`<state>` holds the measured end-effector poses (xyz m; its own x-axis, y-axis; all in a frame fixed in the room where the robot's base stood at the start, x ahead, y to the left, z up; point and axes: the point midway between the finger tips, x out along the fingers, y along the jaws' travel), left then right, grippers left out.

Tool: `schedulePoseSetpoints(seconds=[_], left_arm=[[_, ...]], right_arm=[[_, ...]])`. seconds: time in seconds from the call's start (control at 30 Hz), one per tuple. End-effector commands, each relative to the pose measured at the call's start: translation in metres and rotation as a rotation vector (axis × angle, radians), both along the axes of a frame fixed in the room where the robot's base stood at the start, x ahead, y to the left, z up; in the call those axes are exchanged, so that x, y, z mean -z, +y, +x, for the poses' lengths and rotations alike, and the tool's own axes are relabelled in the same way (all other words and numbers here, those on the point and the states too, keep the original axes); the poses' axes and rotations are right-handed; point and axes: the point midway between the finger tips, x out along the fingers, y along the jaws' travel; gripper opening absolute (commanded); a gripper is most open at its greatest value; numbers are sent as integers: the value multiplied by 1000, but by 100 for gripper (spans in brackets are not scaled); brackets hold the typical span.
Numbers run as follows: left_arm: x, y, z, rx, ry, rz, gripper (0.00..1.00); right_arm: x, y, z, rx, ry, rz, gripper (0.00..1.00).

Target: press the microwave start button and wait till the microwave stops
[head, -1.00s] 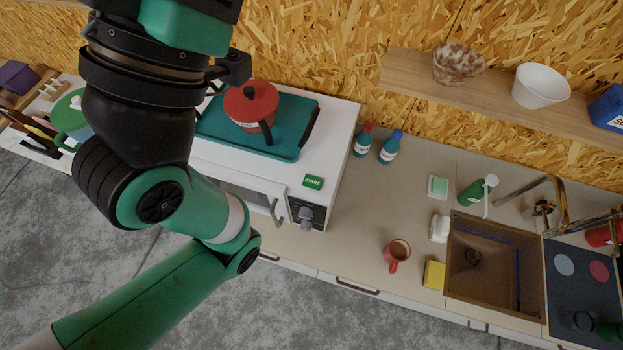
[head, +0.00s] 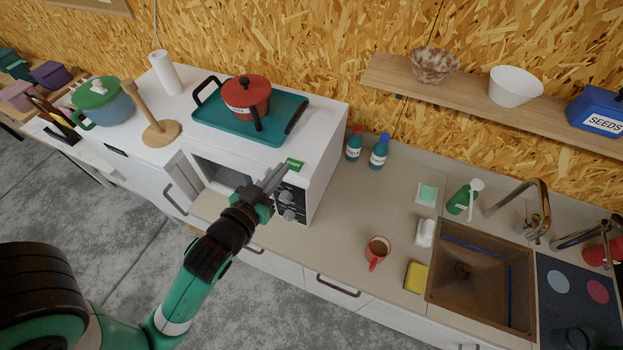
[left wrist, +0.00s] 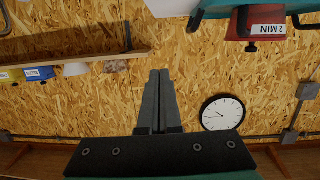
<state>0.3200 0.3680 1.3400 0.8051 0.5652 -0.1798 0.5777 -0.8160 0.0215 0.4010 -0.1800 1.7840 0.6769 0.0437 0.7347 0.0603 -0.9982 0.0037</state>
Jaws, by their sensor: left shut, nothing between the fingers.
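The white microwave (head: 325,165) stands on the counter, with a dark window in its front. A green START label (head: 294,164) sits at the top front edge of its control panel, with grey knobs (head: 287,206) below. My left gripper (head: 276,174) is shut and empty, its fingertips just in front of the panel's upper part, close to the label. I cannot tell whether they touch anything, and the button itself is hidden. In the left wrist view the shut fingers (left wrist: 158,75) point at the wall, with a microwave corner (left wrist: 172,7) at the top. My right gripper is out of view.
A red pot (head: 244,97) stands on a teal tray (head: 214,121) on the microwave. Two bottles (head: 366,150) stand to its right. A red mug (head: 377,250), a yellow sponge (head: 416,277) and a sink (head: 480,270) lie further right. Counter between microwave and mug is clear.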

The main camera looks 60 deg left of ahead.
Motion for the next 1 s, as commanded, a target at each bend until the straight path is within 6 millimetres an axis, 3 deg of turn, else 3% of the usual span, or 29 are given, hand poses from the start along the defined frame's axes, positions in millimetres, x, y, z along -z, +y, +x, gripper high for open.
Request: schedulePoseSetpoints(seconds=[0.03,0.13,0.57,0.77,1.0], left_arm=[[16,3,-10,-16,34,-10,0],[30,6,-21,-35,67,-21,0],[30,11,-19,-42,65,-23,0],[36,29,4,-44,63,-22,0],[49,60,45,-43,66,-22,0]], right_arm=[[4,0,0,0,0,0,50],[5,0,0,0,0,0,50],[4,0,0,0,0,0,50],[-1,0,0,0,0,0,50],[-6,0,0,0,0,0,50]])
